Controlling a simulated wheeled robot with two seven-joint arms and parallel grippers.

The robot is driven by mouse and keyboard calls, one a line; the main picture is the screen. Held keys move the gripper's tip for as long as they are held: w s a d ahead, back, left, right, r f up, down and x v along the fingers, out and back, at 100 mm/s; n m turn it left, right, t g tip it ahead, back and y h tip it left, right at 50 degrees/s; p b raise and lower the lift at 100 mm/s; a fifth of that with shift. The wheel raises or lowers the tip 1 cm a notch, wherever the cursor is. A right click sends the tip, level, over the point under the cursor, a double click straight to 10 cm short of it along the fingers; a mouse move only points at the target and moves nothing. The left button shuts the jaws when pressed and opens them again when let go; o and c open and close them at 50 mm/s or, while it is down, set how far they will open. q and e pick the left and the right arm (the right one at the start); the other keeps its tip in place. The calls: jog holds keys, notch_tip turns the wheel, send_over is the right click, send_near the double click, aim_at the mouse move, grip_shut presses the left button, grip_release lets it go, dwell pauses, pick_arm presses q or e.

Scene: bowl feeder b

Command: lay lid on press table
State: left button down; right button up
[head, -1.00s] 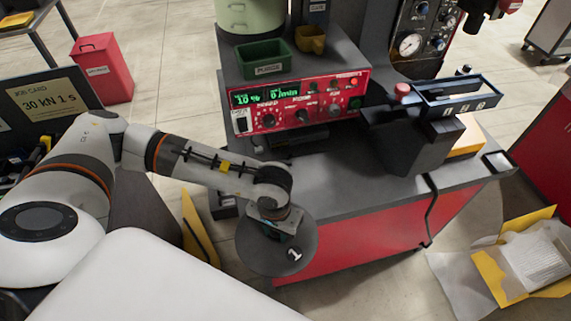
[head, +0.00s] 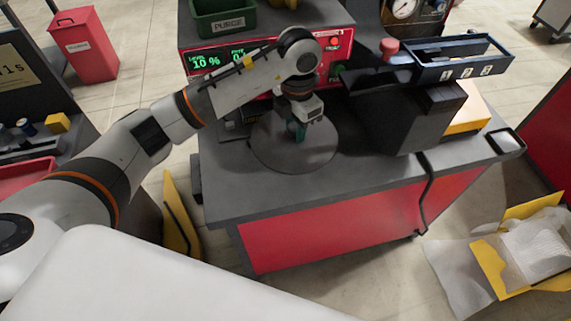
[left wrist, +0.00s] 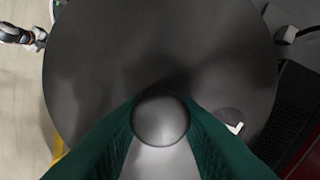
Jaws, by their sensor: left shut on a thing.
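The lid (head: 275,155) is a flat, round, dark grey disc with a round knob (left wrist: 160,118) at its middle. My left gripper (head: 298,130) has green fingers shut on this knob. In the left wrist view the lid (left wrist: 150,50) fills most of the picture, with a white mark at its lower right. The lid is roughly level over the left part of the grey press table (head: 375,178), in front of the red control panel. I cannot tell whether it touches the top. My right gripper is not in view.
The red control panel (head: 342,48) and a green bin (head: 224,20) stand behind the lid. A dark block (head: 405,120) and a numbered black tray (head: 462,62) are to its right. The table's front strip is clear. A yellow piece (head: 180,225) stands left of the table.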

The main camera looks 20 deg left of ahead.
aim_at(295, 142)
pick_arm(q)
jog(key=shift+f, duration=0.4)
notch_tip(295, 142, down, 4)
jog(key=shift+f+p, duration=0.2)
jog(key=shift+p, duration=0.3)
jog(key=shift+f, duration=2.35)
jog(key=c, duration=1.5)
grip_release()
jog(key=shift+f, duration=0.1)
jog(key=o, duration=0.4)
jog(key=shift+o, duration=0.2)
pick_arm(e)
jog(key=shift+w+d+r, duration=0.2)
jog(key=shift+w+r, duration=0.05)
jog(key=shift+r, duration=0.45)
pick_arm(q)
notch_tip(295, 142, up, 12)
jog(key=shift+r+b, duration=0.15)
jog(key=shift+b, duration=0.6)
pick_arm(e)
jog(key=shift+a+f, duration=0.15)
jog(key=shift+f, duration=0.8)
